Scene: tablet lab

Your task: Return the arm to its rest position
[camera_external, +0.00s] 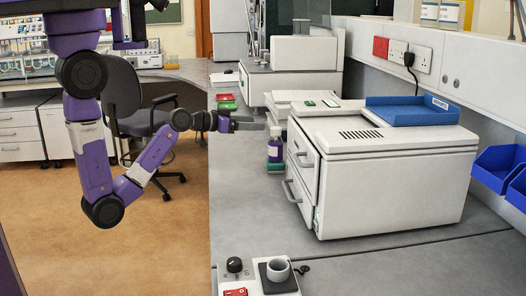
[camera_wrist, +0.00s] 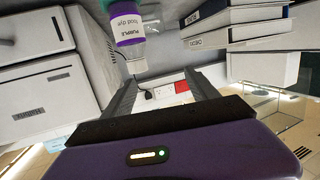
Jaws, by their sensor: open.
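My purple arm (camera_external: 140,172) hangs at the left and bends out toward the bench, its lower part over open floor. My gripper (camera_external: 252,122) reaches over the bench's left edge, at about the height of the bottle's top. Its two dark fingers also show in the wrist view (camera_wrist: 162,82), apart with nothing between them.
A white drawer machine (camera_external: 385,185) with a blue tray (camera_external: 412,110) on top stands right of the bottle. An office chair (camera_external: 128,90) stands behind my arm. The floor at left is clear.

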